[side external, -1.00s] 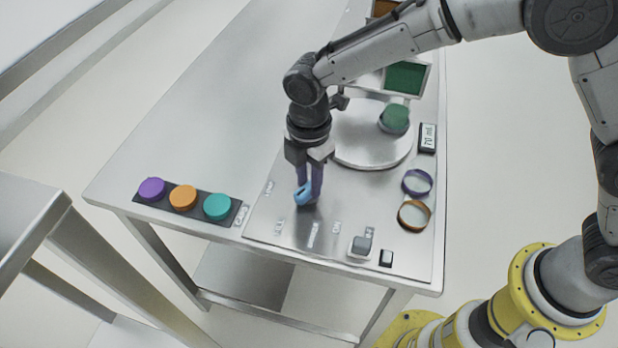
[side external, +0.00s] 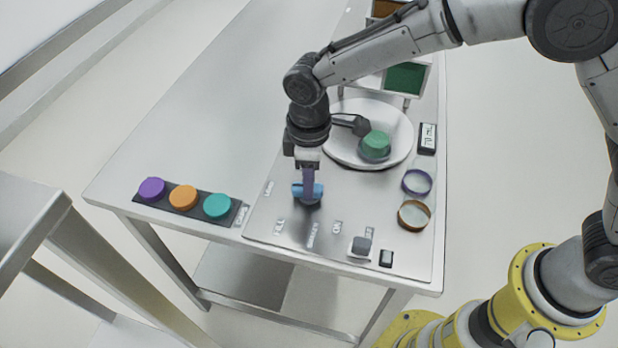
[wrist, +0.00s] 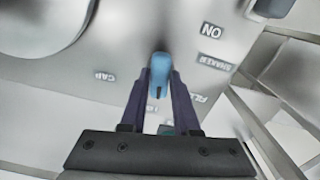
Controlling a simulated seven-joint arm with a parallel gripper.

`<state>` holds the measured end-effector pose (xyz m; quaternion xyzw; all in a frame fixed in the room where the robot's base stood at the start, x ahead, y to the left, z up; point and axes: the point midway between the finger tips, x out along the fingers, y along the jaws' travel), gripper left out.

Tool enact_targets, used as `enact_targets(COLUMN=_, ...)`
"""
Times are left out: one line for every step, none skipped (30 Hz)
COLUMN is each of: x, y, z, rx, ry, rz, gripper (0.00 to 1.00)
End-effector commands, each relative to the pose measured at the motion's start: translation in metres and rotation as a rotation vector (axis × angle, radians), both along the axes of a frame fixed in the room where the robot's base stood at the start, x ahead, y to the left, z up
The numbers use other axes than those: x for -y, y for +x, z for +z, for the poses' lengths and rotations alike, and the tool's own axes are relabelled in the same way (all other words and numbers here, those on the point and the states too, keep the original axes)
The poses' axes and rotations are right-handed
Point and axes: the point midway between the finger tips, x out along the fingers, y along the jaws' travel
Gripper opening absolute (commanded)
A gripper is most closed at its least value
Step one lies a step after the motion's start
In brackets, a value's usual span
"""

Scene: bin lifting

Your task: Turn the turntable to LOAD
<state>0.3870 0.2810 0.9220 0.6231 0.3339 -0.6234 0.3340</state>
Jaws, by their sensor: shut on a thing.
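My gripper (side external: 309,190) points down at the front panel, shut on a blue knob (side external: 297,190). In the wrist view the knob (wrist: 160,70) sits between the two purple fingers (wrist: 160,98), with a short dark mark on its near end. The turntable (side external: 343,152) is a pale round disc behind the gripper. A green-topped container (side external: 375,145) stands on its front right part. Part of the disc shows at the wrist view's upper left (wrist: 35,22).
Purple, orange and teal buttons (side external: 183,197) sit at the table's left front. A purple ring (side external: 417,182) and an orange-brown ring (side external: 414,214) lie to the right. A small grey switch (side external: 361,246) is at the front. A small display (side external: 428,138) stands beside the turntable.

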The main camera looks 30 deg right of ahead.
Motion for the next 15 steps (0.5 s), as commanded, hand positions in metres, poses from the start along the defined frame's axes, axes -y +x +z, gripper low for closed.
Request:
enact_targets(x=-0.0003, y=0.0003, z=0.0012, rx=0.001, ry=0.002, rz=-0.031, gripper=0.0)
enact_targets(x=-0.0003, y=0.0003, z=0.0013, rx=0.002, ry=0.001, rz=-0.049, gripper=0.0)
enact_targets(x=-0.0004, y=0.0004, z=0.0014, rx=0.002, ry=0.001, rz=-0.071, gripper=0.0)
enact_targets(x=-0.0004, y=0.0004, z=0.0015, rx=0.002, ry=0.001, rz=-0.087, gripper=0.0)
enact_targets(x=-0.0004, y=0.0004, z=0.0015, rx=0.002, ry=0.001, rz=-0.101, gripper=0.0)
enact_targets(x=-0.0004, y=0.0004, z=0.0014, rx=0.002, ry=0.001, rz=-0.119, gripper=0.0)
enact_targets(x=-0.0004, y=0.0004, z=0.0014, rx=0.002, ry=0.001, rz=-0.13, gripper=0.0)
enact_targets(x=-0.0004, y=0.0004, z=0.0014, rx=0.001, ry=0.002, rz=-0.142, gripper=0.0)
enact_targets(x=-0.0004, y=0.0004, z=0.0013, rx=0.001, ry=0.002, rz=-0.154, gripper=0.0)
enact_targets(x=-0.0003, y=0.0003, z=0.0013, rx=0.001, ry=0.002, rz=-0.162, gripper=0.0)
enact_targets(x=-0.0003, y=0.0003, z=0.0013, rx=0.001, ry=0.002, rz=-0.17, gripper=0.0)
enact_targets(x=-0.0003, y=0.0002, z=0.0013, rx=0.001, ry=0.002, rz=-0.178, gripper=0.0)
enact_targets(x=-0.0003, y=0.0002, z=0.0012, rx=0.001, ry=0.002, rz=-0.183, gripper=0.0)
enact_targets(x=-0.0003, y=0.0002, z=0.0012, rx=0.001, ry=0.001, rz=-0.187, gripper=0.0)
enact_targets(x=-0.0003, y=0.0002, z=0.0012, rx=0.001, ry=0.001, rz=-0.192, gripper=0.0)
